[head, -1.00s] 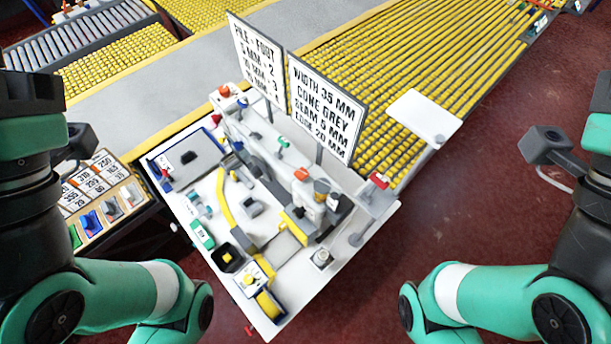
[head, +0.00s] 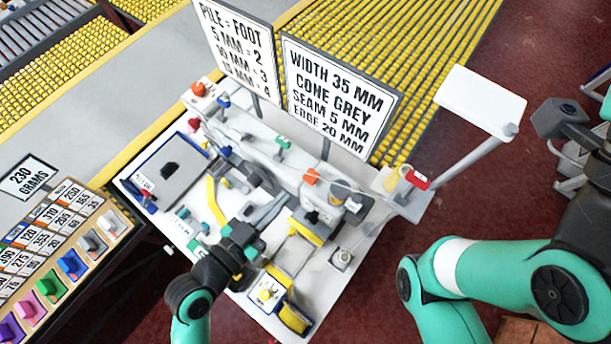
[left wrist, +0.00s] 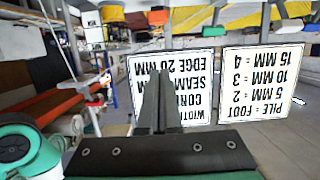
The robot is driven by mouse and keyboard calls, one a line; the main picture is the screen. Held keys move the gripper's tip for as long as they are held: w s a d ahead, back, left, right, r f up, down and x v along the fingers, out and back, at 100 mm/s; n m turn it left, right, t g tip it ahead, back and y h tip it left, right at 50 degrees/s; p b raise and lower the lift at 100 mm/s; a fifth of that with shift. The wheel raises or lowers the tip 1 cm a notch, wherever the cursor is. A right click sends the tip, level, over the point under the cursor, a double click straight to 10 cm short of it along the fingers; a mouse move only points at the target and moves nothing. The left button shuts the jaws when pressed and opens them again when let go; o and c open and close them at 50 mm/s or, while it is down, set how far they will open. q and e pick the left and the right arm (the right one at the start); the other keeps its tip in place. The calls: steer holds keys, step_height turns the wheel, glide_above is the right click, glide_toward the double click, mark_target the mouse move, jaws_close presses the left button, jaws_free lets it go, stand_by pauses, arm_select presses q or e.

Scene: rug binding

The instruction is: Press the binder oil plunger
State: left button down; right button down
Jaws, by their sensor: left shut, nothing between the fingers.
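The binding machine (head: 318,180) stands on a white table, with grey, yellow, red and green parts. My left gripper (head: 252,234) is over the near left part of this table and hides some of the machine's parts. In the left wrist view its two dark fingers (left wrist: 155,100) are together with nothing between them. A small square block with a round silver top (head: 341,259) is on the table to the right of the gripper. I cannot tell which part is the oil plunger. My right gripper is out of view.
Two signs, the pile sign (head: 236,52) and the width sign (head: 336,95), stand behind the machine. A white panel on a post (head: 480,100) is at the right. A board with coloured blocks (head: 62,240) is at the left.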

arm_select(q)
steer(key=shift+w, duration=0.1)
steer(key=b, duration=0.4)
glide_above(311, 177)
steer(key=s, duration=0.1)
steer(key=shift+s+a+f, duration=0.1)
steer(key=shift+a+f, duration=0.1)
steer(key=shift+f, duration=0.4)
steer(key=shift+a+f, duration=0.2)
steer(key=shift+f, duration=0.4)
step_height(311, 177, down, 3)
steer(key=shift+s+a, duration=0.15)
steer(key=shift+f, duration=0.4)
